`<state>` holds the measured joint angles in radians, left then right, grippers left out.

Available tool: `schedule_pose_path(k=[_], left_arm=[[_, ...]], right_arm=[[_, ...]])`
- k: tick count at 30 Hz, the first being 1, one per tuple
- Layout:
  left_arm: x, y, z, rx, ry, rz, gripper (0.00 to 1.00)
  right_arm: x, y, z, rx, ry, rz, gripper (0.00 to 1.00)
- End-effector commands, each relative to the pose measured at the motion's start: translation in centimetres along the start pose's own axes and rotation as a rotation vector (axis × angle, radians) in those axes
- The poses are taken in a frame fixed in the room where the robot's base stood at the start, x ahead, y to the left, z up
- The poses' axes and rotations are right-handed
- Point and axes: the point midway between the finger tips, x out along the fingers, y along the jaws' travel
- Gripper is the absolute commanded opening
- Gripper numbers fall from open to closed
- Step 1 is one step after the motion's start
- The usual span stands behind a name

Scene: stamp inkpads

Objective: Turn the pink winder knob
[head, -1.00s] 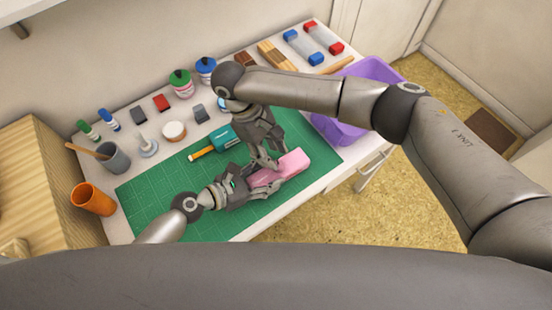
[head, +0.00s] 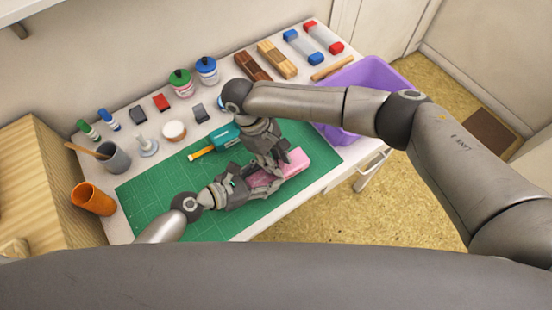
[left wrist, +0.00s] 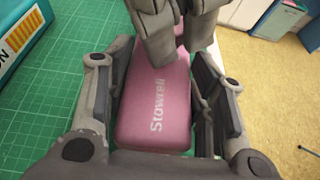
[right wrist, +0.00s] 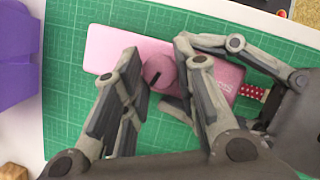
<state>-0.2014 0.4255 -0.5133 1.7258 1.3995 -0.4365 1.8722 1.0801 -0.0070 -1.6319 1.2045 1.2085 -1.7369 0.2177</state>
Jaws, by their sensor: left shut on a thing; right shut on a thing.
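The pink winder (head: 292,162) is a long pink block lying on the green mat, with white lettering on its top in the left wrist view (left wrist: 155,105). Its round, darker pink knob (right wrist: 157,73) stands up from the top face in the right wrist view. My right gripper (right wrist: 162,64) comes from above and is shut on the knob, a finger on either side. My left gripper (left wrist: 150,88) is shut around the block's lettered end, one finger along each long side. In the head view, both grippers hide the knob.
A teal tool (head: 222,138) lies on the cutting mat (head: 150,198) just behind my grippers. A purple bin (head: 372,80) is at the table's right end. Jars, pads and cups line the back and left. A red dotted strip (right wrist: 252,92) shows by the block's lettered end.

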Motion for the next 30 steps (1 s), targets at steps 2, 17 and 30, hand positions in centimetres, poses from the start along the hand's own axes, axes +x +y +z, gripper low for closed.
schedule_pose_path(k=[2, 17, 30], left_arm=[[0.00, -0.01, -0.03, 0.000, 0.001, 0.000, 0.23], [0.00, -0.05, -0.04, -0.001, 0.001, -0.001, 0.23], [0.00, -0.06, -0.06, 0.000, 0.001, -0.001, 0.23]], right_arm=[[0.00, 0.01, -0.03, 0.032, 0.002, -0.015, 0.03], [-0.04, 0.26, 0.04, 0.375, 0.001, -0.156, 0.03], [-0.05, 0.29, 0.04, 0.379, 0.001, -0.157, 0.36]])
